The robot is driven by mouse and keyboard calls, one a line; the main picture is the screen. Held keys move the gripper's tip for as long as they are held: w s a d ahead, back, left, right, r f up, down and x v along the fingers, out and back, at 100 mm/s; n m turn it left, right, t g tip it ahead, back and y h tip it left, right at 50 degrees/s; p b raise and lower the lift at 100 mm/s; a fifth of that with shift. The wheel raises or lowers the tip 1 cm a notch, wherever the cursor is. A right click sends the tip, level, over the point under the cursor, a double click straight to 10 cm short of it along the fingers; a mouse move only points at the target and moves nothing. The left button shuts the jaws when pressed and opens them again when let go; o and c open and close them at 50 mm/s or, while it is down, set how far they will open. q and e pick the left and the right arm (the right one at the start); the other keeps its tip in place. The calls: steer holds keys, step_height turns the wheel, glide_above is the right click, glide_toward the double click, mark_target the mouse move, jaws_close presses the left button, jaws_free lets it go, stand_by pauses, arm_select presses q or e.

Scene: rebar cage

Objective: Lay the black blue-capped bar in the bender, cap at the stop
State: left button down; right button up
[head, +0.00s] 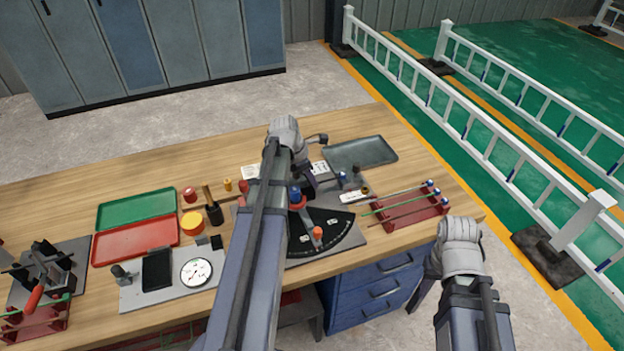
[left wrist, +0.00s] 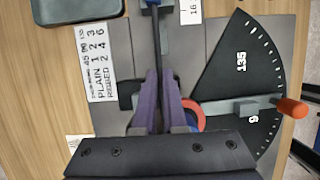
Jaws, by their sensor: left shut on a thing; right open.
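My left gripper (head: 313,182) is over the bender (head: 362,223). In the left wrist view its purple fingers (left wrist: 163,92) are shut on a thin black bar (left wrist: 157,55). The bar runs toward the top of that view, ending in a blue cap (left wrist: 151,3) at the edge. In the head view the cap (head: 342,177) shows right of the gripper. The bar passes beside a grey block on the bender plate; I cannot tell whether it rests there. The bender has a black angle dial (left wrist: 240,70) and an orange-tipped handle (left wrist: 290,107). My right gripper (head: 422,288) is open, off the table's front edge.
A red rack (head: 405,222) with blue-capped bars stands right of the bender. A grey tray (head: 360,153) lies behind it. Green (head: 137,208) and red (head: 135,241) trays, a round gauge (head: 196,272) and small pots are to the left. Blue drawers (head: 370,290) sit below.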

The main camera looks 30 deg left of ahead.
arm_select(q)
steer(key=shift+w+d, duration=0.25)
steer(key=shift+w, duration=0.1)
steer(key=c, duration=0.9)
jaws_free()
steer(key=shift+r, duration=0.1)
steer(key=p+v, duration=0.7)
steer(key=shift+s+r, duration=0.15)
steer(key=shift+r, duration=0.2)
